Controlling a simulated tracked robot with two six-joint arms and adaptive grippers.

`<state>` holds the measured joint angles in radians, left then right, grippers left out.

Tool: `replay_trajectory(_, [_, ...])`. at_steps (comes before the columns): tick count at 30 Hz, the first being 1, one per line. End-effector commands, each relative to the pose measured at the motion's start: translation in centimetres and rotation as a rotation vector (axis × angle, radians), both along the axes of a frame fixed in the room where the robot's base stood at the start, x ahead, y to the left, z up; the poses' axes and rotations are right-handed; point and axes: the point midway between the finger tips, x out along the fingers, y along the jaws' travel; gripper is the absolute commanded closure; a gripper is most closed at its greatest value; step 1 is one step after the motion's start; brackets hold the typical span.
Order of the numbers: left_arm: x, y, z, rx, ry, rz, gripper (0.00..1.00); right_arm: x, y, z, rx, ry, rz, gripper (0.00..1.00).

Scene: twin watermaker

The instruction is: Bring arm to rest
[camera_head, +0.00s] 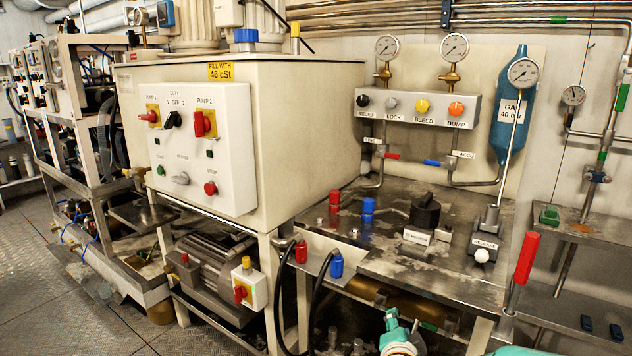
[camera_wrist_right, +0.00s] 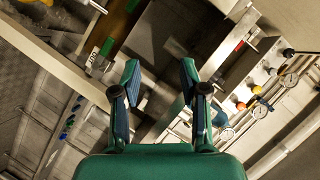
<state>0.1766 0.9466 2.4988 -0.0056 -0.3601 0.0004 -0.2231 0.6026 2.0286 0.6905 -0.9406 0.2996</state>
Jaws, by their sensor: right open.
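My right gripper (camera_head: 393,322) shows at the bottom edge of the head view as a small teal piece in front of the steel bench, and much of it is cut off. In the right wrist view its two fingers (camera_wrist_right: 159,76) stand well apart with nothing between them. No object is held. My left gripper is not in view.
A steel bench (camera_head: 380,262) carries a black knob (camera_head: 425,212), a release lever (camera_head: 487,230) and red and blue fittings. A cream cabinet with a control panel (camera_head: 200,150) stands left. Black hoses (camera_head: 316,300) hang below the bench front.

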Motion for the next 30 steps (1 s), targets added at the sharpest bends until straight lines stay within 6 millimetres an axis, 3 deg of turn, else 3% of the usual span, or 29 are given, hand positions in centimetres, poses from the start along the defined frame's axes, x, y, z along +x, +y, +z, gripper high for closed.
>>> replay_trajectory(1, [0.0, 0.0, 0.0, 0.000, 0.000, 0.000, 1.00, -1.0, 0.1, -3.8, -0.038, 0.089, 0.060, 0.56])
replay_trajectory(6, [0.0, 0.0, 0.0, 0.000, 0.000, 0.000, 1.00, -6.0, 1.3, -14.4, -0.136, 0.364, 0.291, 0.56])
replay_trajectory(8, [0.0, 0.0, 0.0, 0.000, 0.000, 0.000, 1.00, -8.5, 1.7, -17.8, -0.156, 0.456, 0.375, 0.56])
replay_trajectory(12, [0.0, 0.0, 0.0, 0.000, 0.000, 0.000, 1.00, -15.3, 2.7, -24.3, -0.176, 0.664, 0.576, 0.56])
replay_trajectory(15, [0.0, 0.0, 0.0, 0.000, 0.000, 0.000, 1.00, -20.1, 3.3, -27.3, -0.173, 0.779, 0.707, 0.56])
replay_trajectory(21, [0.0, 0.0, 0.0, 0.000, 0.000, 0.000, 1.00, -28.2, 4.4, -30.6, -0.141, 0.946, 0.920, 0.56])
replay_trajectory(26, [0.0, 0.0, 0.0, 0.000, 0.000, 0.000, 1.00, -34.0, 5.2, -31.7, -0.100, 1.044, 1.070, 0.56])
replay_trajectory(27, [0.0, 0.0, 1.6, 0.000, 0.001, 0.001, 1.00, -33.8, 5.2, -29.9, -0.106, 1.040, 1.072, 0.56])
replay_trajectory(30, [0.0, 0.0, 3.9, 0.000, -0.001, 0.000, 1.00, -33.7, 5.2, -27.6, -0.107, 1.037, 1.068, 0.56])
